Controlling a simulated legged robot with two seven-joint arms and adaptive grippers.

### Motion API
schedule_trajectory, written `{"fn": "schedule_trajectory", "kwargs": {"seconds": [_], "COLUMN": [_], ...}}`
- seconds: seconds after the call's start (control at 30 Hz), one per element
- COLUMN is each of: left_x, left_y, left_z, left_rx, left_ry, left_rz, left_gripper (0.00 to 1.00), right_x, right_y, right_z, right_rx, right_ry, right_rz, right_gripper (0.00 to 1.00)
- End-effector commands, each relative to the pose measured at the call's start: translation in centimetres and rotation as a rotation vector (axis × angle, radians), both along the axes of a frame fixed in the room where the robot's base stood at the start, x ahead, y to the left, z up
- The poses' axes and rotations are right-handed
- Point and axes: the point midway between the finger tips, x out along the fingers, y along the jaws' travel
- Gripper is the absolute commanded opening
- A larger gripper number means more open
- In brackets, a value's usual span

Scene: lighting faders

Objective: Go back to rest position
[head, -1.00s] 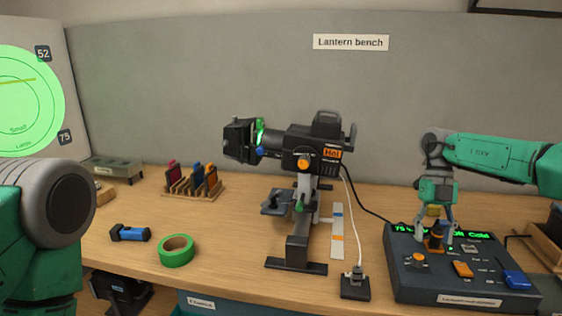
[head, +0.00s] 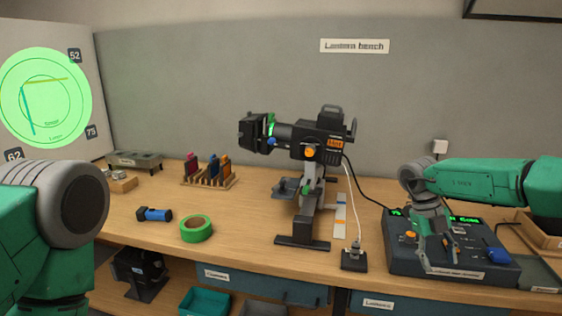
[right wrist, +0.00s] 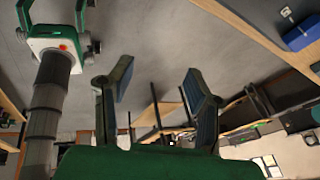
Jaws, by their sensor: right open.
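My right gripper (head: 440,262) is at the right of the head view, in front of the dark lighting console (head: 400,262) and hiding part of its face. Its fingers are open with nothing between them. In the right wrist view the two open fingers (right wrist: 160,85) show against grey floor, apart from any object. An orange knob and a blue fader cap (head: 499,256) show on the console on either side of the gripper. My left arm stands at the left edge of the head view; its gripper is out of the picture.
The black lantern (head: 318,140) stands mid-bench on its stand. Green tape (head: 197,229), a blue torch (head: 154,214) and a rack of coloured pieces (head: 208,181) lie to its left. A small socket box (head: 354,259) sits beside the console. Drawers and bins are below.

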Motion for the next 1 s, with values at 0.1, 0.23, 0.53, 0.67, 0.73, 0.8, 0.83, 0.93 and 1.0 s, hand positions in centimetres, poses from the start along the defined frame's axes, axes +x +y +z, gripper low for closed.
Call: {"fn": "schedule_trajectory", "kwargs": {"seconds": [0.1, 0.23, 0.53, 0.67, 0.73, 0.8, 0.83, 0.93, 1.0], "left_x": [0.0, -0.1, -0.1, -0.1, -0.1, -0.1, -0.1, -0.1, -0.1], "left_y": [0.0, 0.0, 0.0, 0.0, 0.0, 0.0, 0.0, 0.0, 0.0], "left_z": [-0.7, -1.3, -4.0, -5.1, -5.6, -6.0, -6.2, -6.7, -6.9], "left_rx": [0.0, 0.0, 0.0, 0.0, 0.0, 0.0, 0.0, 0.0, 0.0], "left_ry": [0.001, 0.001, 0.001, 0.002, 0.002, 0.002, 0.002, 0.002, 0.002], "left_rz": [0.0, 0.0, 0.0, 0.0, 0.0, 0.0, 0.0, 0.0, 0.0], "left_gripper": [0.42, 0.42, 0.42, 0.42, 0.42, 0.42, 0.42, 0.42, 0.42], "right_x": [-0.3, -0.3, -4.1, -11.3, -16.0, -21.0, -23.2, -29.7, -33.5], "right_y": [0.3, 0.7, 6.8, 10.0, 10.8, 11.1, 11.1, 10.6, 10.1], "right_z": [-2.6, -5.8, -18.0, -23.8, -26.1, -27.7, -28.2, -29.0, -29.0], "right_rx": [-0.121, -0.258, -0.49, -0.4, -0.303, -0.182, -0.126, 0.069, 0.193], "right_ry": [-0.013, -0.024, 0.05, 0.155, 0.217, 0.278, 0.304, 0.374, 0.41], "right_rz": [0.182, 0.44, 1.563, 2.113, 2.353, 2.561, 2.64, 2.851, 2.955], "right_gripper": [0.45, 0.45, 0.45, 0.45, 0.45, 0.45, 0.45, 0.45, 0.45]}}
